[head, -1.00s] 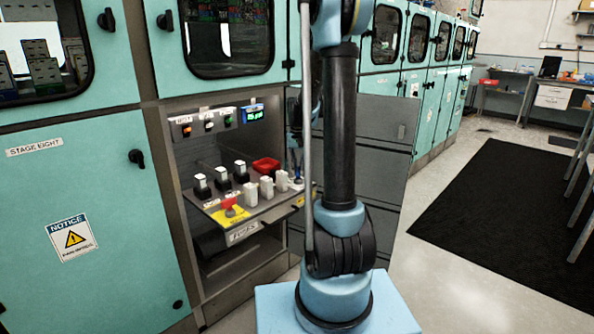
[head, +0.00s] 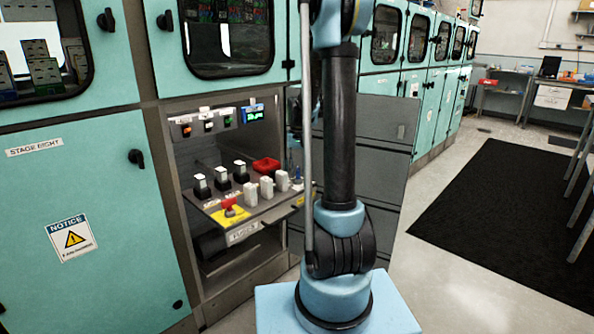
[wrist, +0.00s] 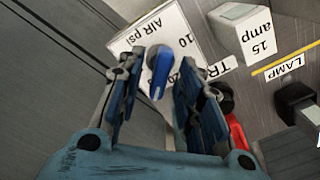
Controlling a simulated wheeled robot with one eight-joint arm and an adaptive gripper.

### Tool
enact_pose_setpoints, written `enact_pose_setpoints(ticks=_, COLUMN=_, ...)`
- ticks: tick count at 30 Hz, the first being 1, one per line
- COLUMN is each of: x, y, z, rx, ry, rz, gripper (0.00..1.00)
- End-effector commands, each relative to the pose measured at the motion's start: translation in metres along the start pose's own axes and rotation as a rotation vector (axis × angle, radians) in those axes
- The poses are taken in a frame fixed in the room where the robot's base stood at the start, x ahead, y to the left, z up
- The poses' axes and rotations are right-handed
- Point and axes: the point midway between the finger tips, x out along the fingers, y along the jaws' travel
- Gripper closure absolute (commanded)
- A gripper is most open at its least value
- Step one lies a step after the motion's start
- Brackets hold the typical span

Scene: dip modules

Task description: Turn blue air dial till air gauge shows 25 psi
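The blue air dial (wrist: 158,76) shows in the wrist view on a white label (wrist: 128,42) reading "AIR psi" with numbers around it. In the head view the dial (head: 297,176) is a small blue spot at the right end of the panel. My gripper (wrist: 162,66) is open, with one finger on each side of the dial in the wrist view and gaps to both. I cannot tell how far beyond the fingertips the dial lies. The air gauge (head: 254,115) is a blue box with green digits, too blurred to read surely.

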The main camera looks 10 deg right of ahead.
Motion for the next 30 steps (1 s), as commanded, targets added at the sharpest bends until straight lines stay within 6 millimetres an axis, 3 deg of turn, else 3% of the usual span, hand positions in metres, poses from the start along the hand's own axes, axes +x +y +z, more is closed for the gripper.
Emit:
enact_pose_setpoints(ticks=11, x=-0.008, y=0.000, z=0.001, rx=0.000, ry=-0.001, rz=0.000, gripper=0.67)
enact_pose_setpoints(ticks=30, x=-0.105, y=0.000, z=0.001, rx=0.000, ry=-0.001, rz=0.000, gripper=0.67)
